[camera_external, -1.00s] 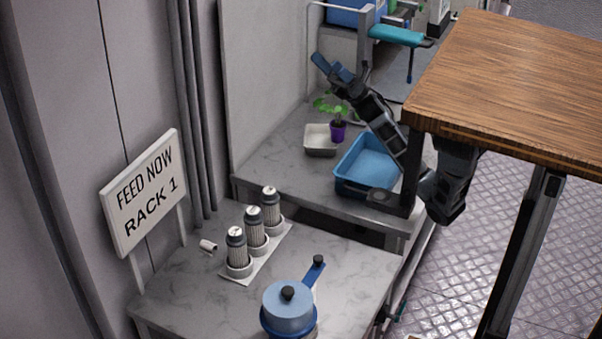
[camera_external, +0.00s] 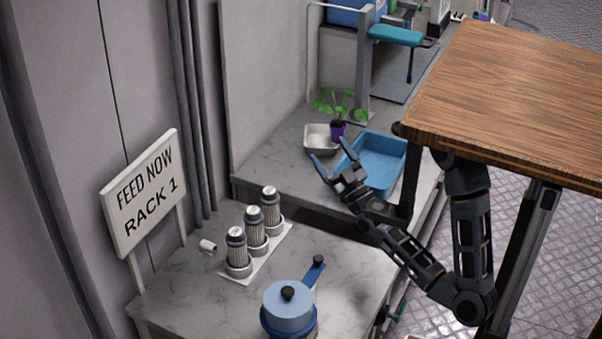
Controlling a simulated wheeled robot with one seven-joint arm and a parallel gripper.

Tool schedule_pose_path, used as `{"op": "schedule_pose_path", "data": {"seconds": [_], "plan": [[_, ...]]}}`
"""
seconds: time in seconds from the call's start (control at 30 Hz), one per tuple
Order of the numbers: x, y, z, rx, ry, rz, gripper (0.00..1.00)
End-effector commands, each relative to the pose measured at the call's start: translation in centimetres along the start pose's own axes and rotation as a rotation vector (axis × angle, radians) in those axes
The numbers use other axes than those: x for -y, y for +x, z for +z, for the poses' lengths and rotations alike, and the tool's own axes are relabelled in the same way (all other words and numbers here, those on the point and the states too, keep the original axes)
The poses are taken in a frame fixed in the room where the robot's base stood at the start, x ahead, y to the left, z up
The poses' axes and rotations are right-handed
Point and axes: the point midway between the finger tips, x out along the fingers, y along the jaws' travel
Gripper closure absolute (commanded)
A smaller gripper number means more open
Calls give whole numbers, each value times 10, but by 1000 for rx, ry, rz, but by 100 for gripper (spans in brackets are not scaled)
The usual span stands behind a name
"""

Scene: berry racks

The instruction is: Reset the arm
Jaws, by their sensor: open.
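My gripper (camera_external: 333,157) is open and empty. Its two blue-tipped fingers are spread and point up and to the left, in front of the blue tray as seen from this camera. My arm reaches out from under the wooden top, bends at a low elbow at the lower right, and rises toward the gripper. The gripper appears to be in the air, apart from the things around it. How high it is above the counters I cannot tell.
The blue tray (camera_external: 392,150), a small pale tray (camera_external: 318,140) and a plant in a purple pot (camera_external: 338,132) stand on the far counter. Several grinder-like cylinders (camera_external: 254,232), a blue lidded pot (camera_external: 288,309) and a "FEED NOW RACK 1" sign (camera_external: 143,192) are nearer. The wooden top (camera_external: 510,90) overhangs my arm.

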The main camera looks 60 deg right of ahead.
Motion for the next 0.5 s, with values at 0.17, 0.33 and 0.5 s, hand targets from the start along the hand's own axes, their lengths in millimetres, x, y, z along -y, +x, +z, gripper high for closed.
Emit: {"op": "schedule_pose_path", "data": {"seconds": [0.17, 0.33, 0.5], "plan": [[45, -95, 38, 244, 263, -198, 15], [49, -185, 58, 471, 415, -359, 15], [16, -246, 62, 632, 451, -470, 15]]}}
